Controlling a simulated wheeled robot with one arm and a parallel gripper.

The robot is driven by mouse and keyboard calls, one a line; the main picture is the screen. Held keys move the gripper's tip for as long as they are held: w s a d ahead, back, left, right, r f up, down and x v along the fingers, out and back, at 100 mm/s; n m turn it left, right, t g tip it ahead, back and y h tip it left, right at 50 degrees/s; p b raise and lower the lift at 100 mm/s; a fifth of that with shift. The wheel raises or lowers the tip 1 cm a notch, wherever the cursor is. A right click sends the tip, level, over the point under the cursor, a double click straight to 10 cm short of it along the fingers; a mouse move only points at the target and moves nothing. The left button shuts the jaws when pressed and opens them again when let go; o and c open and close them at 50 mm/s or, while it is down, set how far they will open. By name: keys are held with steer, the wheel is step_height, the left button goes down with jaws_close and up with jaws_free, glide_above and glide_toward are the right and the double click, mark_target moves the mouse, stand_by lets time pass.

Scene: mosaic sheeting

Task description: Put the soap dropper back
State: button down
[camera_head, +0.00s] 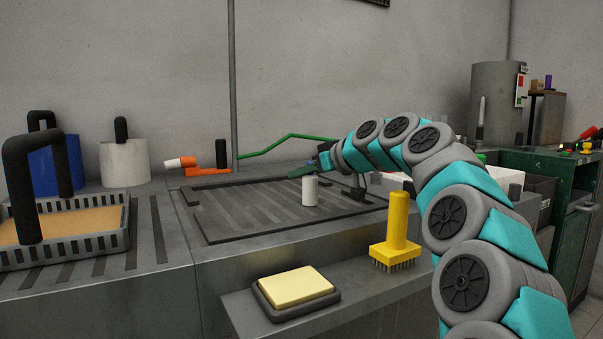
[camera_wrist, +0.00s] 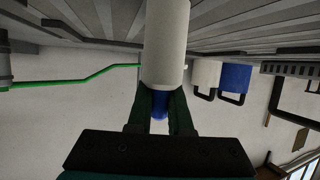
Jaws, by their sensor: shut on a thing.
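The soap dropper looks like a white cylinder (camera_head: 310,192) with a blue end. It stands upright in the head view, over the dark slatted drain panel (camera_head: 222,228). My gripper (camera_head: 303,171) comes from the right and is shut on the dropper near its top. In the wrist view the dropper (camera_wrist: 166,45) sits between the two dark green fingers (camera_wrist: 161,98), its blue end showing between them. I cannot tell whether its base touches the panel.
A yellow brush (camera_head: 397,225) and a yellow block in a dark dish (camera_head: 297,288) lie on the front ledge. An orange tool (camera_head: 208,171) lies behind the panel. A grey crate (camera_head: 122,240) and white pot (camera_head: 125,163) stand at left. A green rod (camera_head: 290,136) runs behind.

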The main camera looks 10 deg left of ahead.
steer(key=shift+f, duration=0.15)
steer(key=c, duration=0.8)
jaws_free()
steer(key=shift+c, duration=0.2)
steer(key=shift+r, duration=0.25)
steer(key=v, duration=1.2)
steer(key=shift+b, duration=0.3)
